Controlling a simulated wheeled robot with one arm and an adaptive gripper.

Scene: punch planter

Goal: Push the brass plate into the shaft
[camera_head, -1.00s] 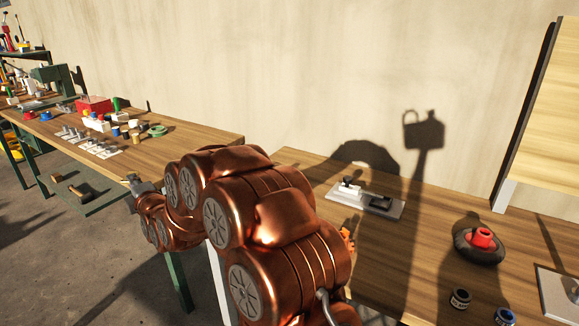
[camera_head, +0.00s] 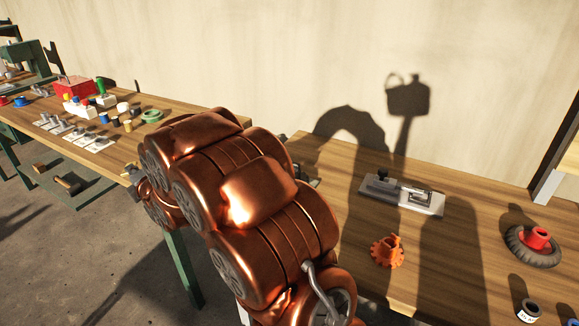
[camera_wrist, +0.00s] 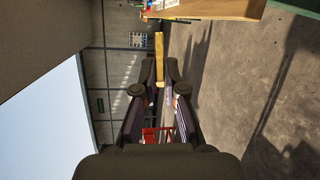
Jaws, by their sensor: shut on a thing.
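My gripper (camera_wrist: 160,82) shows in the wrist view, its two dark fingers closed on a narrow yellow-brown piece. This looks like the brass plate (camera_wrist: 159,46), which sticks out past the fingertips. It is clear of any surface there, with the bench end some way beyond it. In the head view my copper-coloured arm hides most of the gripper, and I cannot make out the plate there for certain. A flat grey fixture (camera_head: 428,206) with a black knob and a raised metal part lies on the right bench. I cannot tell whether the shaft is in it.
The right bench (camera_head: 345,235) also holds an orange toothed part (camera_head: 387,252), a tyre (camera_head: 524,254) with a red hub, and a small dark cup (camera_head: 528,311). The left bench (camera_head: 205,115) carries a red box (camera_head: 75,88) and several small parts. A gap separates the benches.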

